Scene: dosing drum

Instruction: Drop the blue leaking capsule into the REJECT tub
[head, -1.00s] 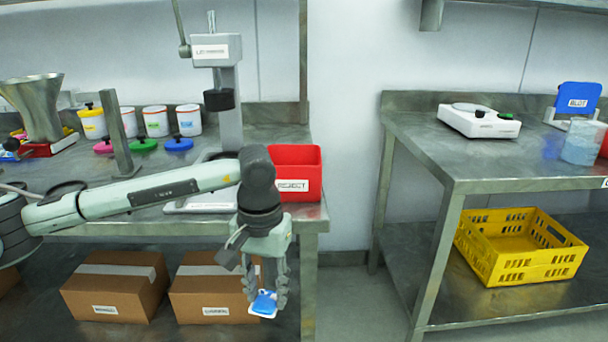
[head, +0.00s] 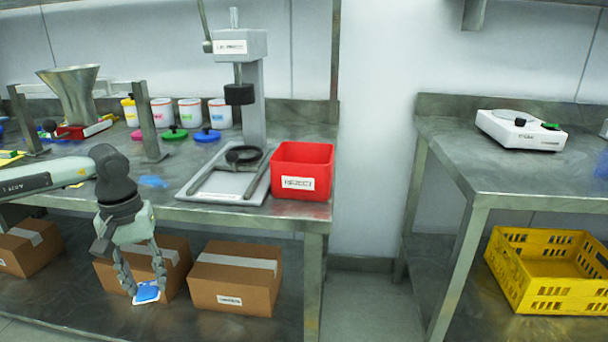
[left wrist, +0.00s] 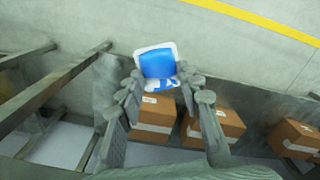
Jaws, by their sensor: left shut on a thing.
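My left gripper (head: 142,285) is shut on the blue capsule (head: 147,293), which has a white edge. It hangs below table height, in front of the left table and the boxes beneath it. In the left wrist view the capsule (left wrist: 157,64) sits between the fingertips (left wrist: 160,88). The red REJECT tub (head: 302,172) stands on the right end of the left table (head: 285,213), to the right of and higher than the gripper in the head view. The inside bottom of the tub is hidden. My right gripper is not in view.
A press stand (head: 253,95) with a grey base stands left of the tub. A blue smear (head: 153,181) lies on the table. Cardboard boxes (head: 235,280) sit on the lower shelf. A gap separates the right table (head: 470,165), with a yellow crate (head: 545,270) below.

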